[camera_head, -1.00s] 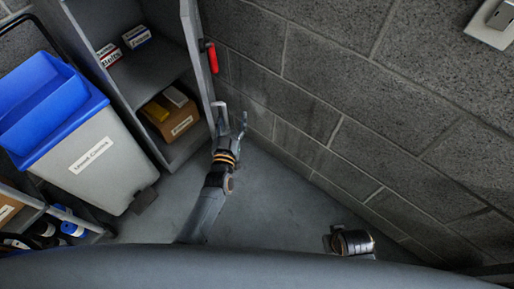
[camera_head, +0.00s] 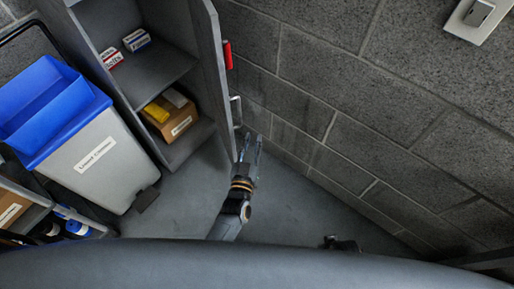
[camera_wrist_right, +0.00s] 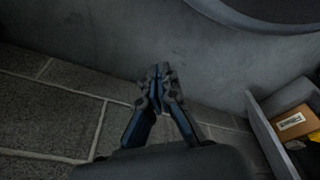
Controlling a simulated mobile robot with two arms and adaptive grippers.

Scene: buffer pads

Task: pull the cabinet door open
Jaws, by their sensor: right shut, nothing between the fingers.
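The grey cabinet (camera_head: 130,82) stands at the upper left of the head view with its front uncovered. Its door (camera_head: 211,72) stands open, seen nearly edge-on, in front of the block wall. A pale bar handle (camera_head: 236,110) sits on the door's outer side. In the right wrist view, my right gripper (camera_wrist_right: 159,82) is shut and empty, away from the door. A grey panel and a carton show at that view's right edge.
A red item (camera_head: 228,55) sits at the door's outer side. Small boxes (camera_head: 134,40) and a brown carton (camera_head: 171,122) are on the shelves. A grey bin with a blue top (camera_head: 98,160) stands left. The block wall (camera_head: 345,95) bounds the right; floor between is clear.

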